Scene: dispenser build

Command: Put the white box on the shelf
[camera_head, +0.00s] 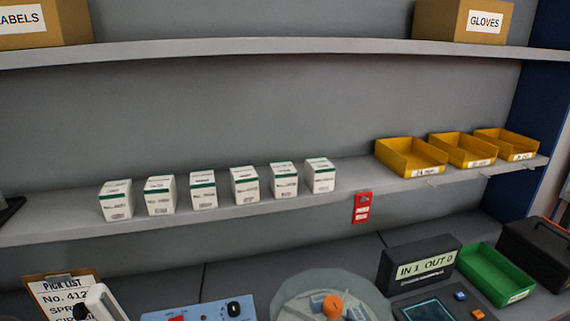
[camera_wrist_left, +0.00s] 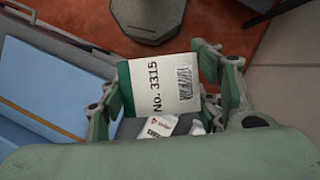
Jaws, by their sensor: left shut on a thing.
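In the left wrist view my left gripper (camera_wrist_left: 168,88) is shut on a white box (camera_wrist_left: 160,88) with a green band and the label "No. 3315". The fingers are on either side of it. White pieces with small print show just below the box; I cannot tell what they are. In the head view the middle shelf (camera_head: 330,193) runs across the back. Several white boxes with green bands (camera_head: 245,185) stand upright in a spaced row on it.
Yellow bins (camera_head: 411,157) occupy the shelf's right end; bare shelf lies between them and the boxes. A red tag (camera_head: 362,208) hangs at its front edge. An upper shelf (camera_head: 270,46) is above. Below are a counter display (camera_head: 420,264), green bin (camera_head: 497,275) and round clear-topped device (camera_head: 330,290).

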